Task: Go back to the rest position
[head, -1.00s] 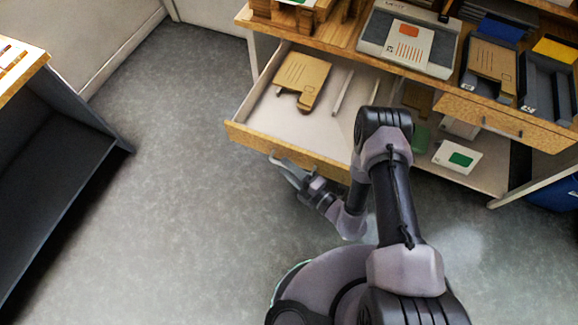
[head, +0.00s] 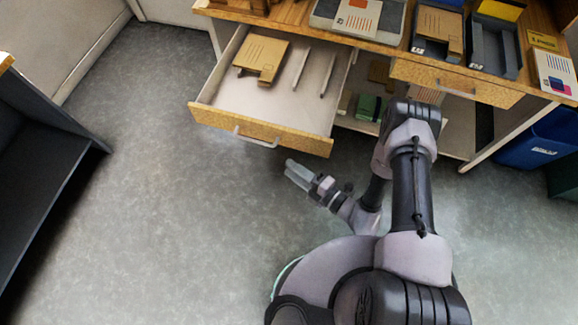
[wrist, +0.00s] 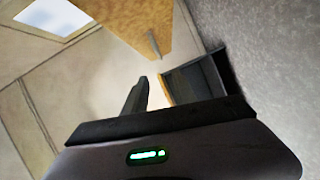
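My gripper (head: 290,170) is in front of the open drawer, apart from its metal handle (head: 256,138). In the wrist view a gap shows between its two dark fingers (wrist: 155,88), with nothing between them. The wooden-front drawer (head: 300,139) is pulled out of the desk. A tan folder-like piece (head: 261,54) and two thin pale strips (head: 300,68) lie in it. The drawer front (wrist: 130,25) and handle (wrist: 153,43) also show in the wrist view, beyond the fingertips.
A dark open shelf unit (head: 55,165) stands at the left. Trays with cards line the wooden desk top (head: 295,14). Grey floor (head: 180,200) is clear between the shelf unit and my arm.

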